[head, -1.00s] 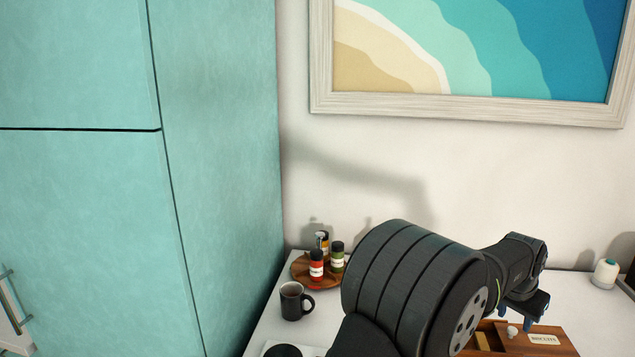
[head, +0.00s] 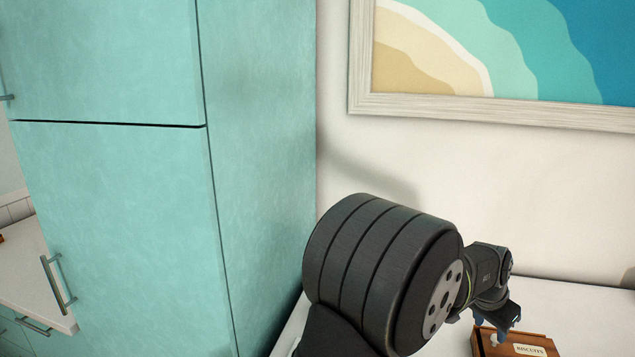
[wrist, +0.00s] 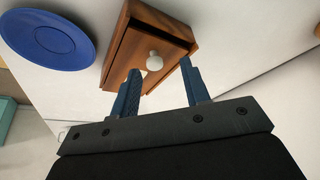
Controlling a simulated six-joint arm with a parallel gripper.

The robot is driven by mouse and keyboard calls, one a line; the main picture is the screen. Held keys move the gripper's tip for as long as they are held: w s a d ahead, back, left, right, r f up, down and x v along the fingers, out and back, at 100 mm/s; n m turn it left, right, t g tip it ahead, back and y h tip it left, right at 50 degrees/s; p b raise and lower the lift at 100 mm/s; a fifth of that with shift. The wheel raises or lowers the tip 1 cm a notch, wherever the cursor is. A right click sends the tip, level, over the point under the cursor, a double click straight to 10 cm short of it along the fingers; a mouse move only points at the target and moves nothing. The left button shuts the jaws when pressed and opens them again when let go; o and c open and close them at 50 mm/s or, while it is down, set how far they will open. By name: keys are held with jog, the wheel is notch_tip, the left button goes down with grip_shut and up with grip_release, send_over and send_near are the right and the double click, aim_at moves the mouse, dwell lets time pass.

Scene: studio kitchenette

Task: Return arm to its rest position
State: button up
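My gripper (head: 497,322) is over the counter at the lower right of the head view, next to a wooden box labelled BISCUITS (head: 528,349). In the wrist view my gripper (wrist: 160,86) has its two blue fingers spread apart with nothing held between them. The wooden box (wrist: 175,22) lies beyond the fingertips there. Its white knob (wrist: 154,61) shows in the gap between the fingers; I cannot tell whether they touch the box. My dark arm crosses the lower middle of the head view and hides part of the counter.
A white counter (head: 570,300) runs along the wall. A tall teal cabinet (head: 262,170) stands to the left. A framed picture (head: 420,101) hangs above. A blue plate (wrist: 48,40) lies beside the box in the wrist view. Another counter (head: 35,295) is at far left.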

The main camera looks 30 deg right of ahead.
jog(key=v, duration=1.5)
jog(key=shift+s+d+f+m+t, duration=0.1)
jog(key=shift+s+d+f+m, duration=0.1)
jog(key=shift+s+d+m, duration=0.5)
jog(key=shift+s+d+f+m+t, duration=0.1)
jog(key=shift+s+f+m, duration=0.3)
jog(key=shift+m, duration=0.7)
jog(key=shift+s+d+f+m+t, duration=0.1)
jog(key=shift+s+d+m, duration=0.35)
jog(key=shift+s+m, duration=0.35)
jog(key=shift+w, duration=0.1)
jog(key=shift+w, duration=0.1)
jog(key=w+d+f+n, duration=0.2)
jog(key=f+n, duration=0.3)
jog(key=f, duration=0.5)
jog(key=shift+w+d+f, duration=0.35)
jog(key=shift+w+f, duration=0.05)
jog(key=shift+w, duration=0.3)
